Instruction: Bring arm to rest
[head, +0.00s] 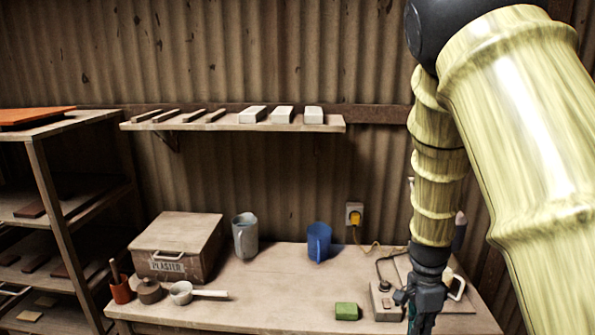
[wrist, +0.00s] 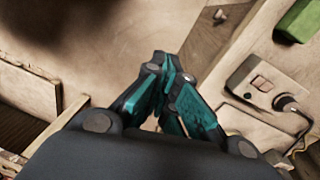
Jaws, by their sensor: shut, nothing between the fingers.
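My gripper (head: 424,299) is at the right end of the workbench in the head view, at the lower end of my arm, which hangs down on the right. In the wrist view my gripper (wrist: 160,72) has its two teal-sided fingers together at the tips, with nothing between them. The gripper is over or near the bench top; its exact height above it cannot be told. A switch box (head: 385,300) stands just left of the gripper in the head view, and it also shows in the wrist view (wrist: 262,85) on the right.
A wall shelf (head: 235,124) carries sticks and white blocks. A rack (head: 45,165) stands left.

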